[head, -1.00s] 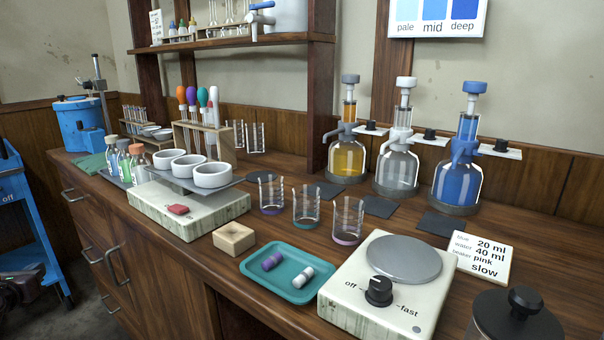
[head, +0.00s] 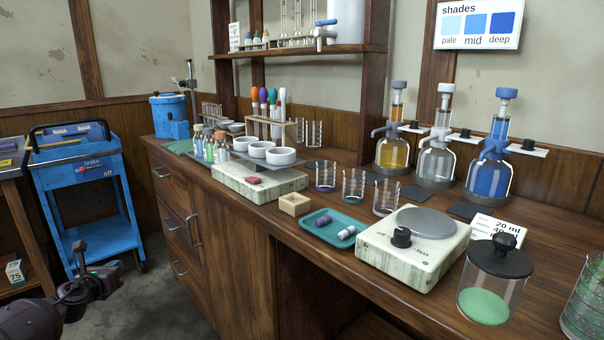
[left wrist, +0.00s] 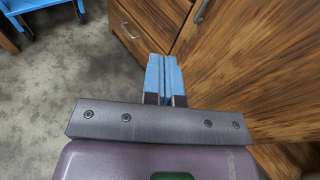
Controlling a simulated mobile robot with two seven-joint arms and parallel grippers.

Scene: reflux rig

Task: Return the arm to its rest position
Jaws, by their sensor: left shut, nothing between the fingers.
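My left arm comes in at the lower left of the head view, with the left gripper (head: 104,278) at its end, low over the floor in front of the drawers. In the left wrist view the two blue fingers (left wrist: 164,76) lie side by side, shut, with nothing between them. The gripper is apart from the bench, with floor and wooden drawer fronts (left wrist: 145,28) beyond the fingers. My right gripper is in neither view.
A blue cart (head: 85,190) stands behind the left gripper, beside the bench (head: 235,230). The bench holds a hotplate (head: 412,250), a teal tray (head: 325,234), a scale (head: 240,188), beakers, three dispenser bottles and a lidded jar (head: 490,290). Open floor lies between cart and drawers.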

